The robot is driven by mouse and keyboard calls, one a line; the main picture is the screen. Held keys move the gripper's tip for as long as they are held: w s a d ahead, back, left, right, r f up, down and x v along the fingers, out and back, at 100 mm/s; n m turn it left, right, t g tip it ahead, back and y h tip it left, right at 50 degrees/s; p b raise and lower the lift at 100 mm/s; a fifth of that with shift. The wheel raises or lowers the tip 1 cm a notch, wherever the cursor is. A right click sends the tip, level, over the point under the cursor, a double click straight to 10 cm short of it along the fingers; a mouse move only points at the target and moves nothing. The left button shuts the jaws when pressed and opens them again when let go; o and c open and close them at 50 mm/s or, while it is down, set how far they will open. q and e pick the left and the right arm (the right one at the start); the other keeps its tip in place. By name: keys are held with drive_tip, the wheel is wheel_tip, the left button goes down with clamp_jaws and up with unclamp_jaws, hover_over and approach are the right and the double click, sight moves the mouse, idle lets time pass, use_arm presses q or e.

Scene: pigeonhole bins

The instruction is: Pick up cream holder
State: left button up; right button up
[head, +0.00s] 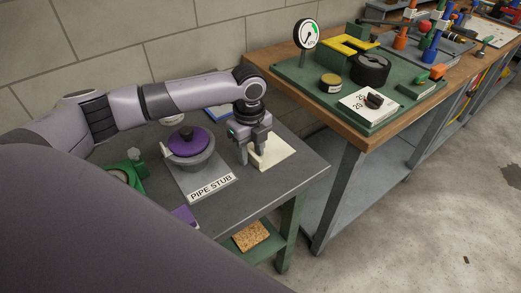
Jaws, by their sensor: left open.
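The cream holder (275,154) is a pale, low piece near the right end of the grey table. My left gripper (252,159) is above it and at its left side, fingers pointing down and spread open. The fingers and palm cover part of the holder. I cannot tell whether the fingers touch it or stand around part of it. My right gripper is not in view.
A purple-lidded grey pot (189,145) sits on a plate labelled "PIPE STUB" (211,187) left of my gripper. A green object (130,170) is farther left. A wooden bench (372,143) with a green board and gauge stands right, past a gap.

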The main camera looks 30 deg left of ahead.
use_arm(q)
clamp_jaws()
